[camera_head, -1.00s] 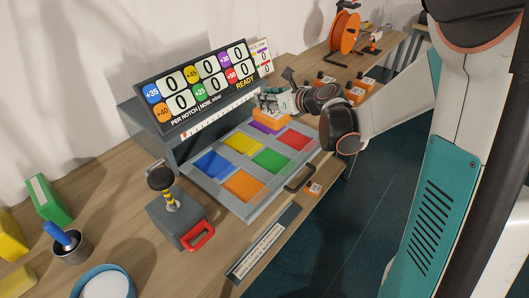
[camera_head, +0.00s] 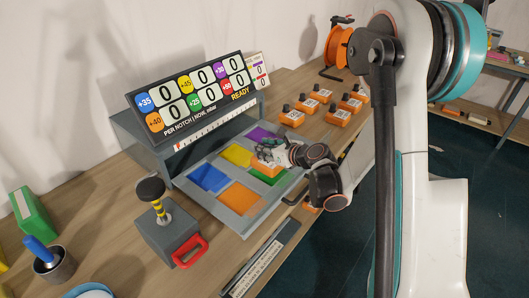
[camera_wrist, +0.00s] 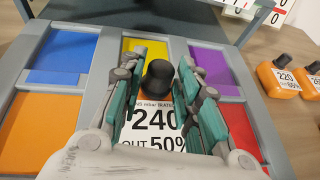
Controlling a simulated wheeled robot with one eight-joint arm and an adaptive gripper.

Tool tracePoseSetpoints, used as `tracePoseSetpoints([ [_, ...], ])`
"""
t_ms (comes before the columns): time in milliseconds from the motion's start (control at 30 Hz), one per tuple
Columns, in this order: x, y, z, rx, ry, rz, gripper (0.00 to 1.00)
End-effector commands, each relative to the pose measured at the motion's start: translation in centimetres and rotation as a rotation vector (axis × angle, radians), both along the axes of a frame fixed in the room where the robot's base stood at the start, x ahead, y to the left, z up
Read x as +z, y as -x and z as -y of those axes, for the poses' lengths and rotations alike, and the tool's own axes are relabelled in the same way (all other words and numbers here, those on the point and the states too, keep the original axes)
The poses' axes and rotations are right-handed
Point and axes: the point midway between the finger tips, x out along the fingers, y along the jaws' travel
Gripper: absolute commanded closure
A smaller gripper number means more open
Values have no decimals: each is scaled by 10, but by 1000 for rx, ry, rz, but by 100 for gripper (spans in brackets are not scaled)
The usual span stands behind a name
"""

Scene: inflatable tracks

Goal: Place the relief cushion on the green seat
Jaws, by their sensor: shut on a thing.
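My gripper (camera_head: 268,158) is shut on an orange block with a black knob, which I take to be the relief cushion (camera_head: 263,167). In the wrist view the cushion's black knob and white label reading "240" and "50%" (camera_wrist: 155,119) show between my teal finger pads (camera_wrist: 160,95). The green seat (camera_head: 269,178) lies in the middle of the tray's front row, partly covered by my gripper and the cushion in the head view. In the wrist view it is hidden below them. I cannot tell whether the cushion touches the seat.
The grey tray also has blue (camera_head: 210,177), yellow (camera_head: 238,154), purple (camera_head: 262,135) and orange (camera_head: 242,199) seats, and a red one (camera_wrist: 237,130). The scoreboard (camera_head: 193,95) stands behind. Several orange blocks (camera_head: 318,93) sit right of it.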

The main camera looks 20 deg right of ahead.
Motion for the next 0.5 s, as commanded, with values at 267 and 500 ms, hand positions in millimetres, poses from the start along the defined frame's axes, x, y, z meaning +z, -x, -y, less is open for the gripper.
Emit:
tracePoseSetpoints([
  [267,-6,0,0,0,0,0,100],
  [500,-12,0,0,0,0,0,100],
])
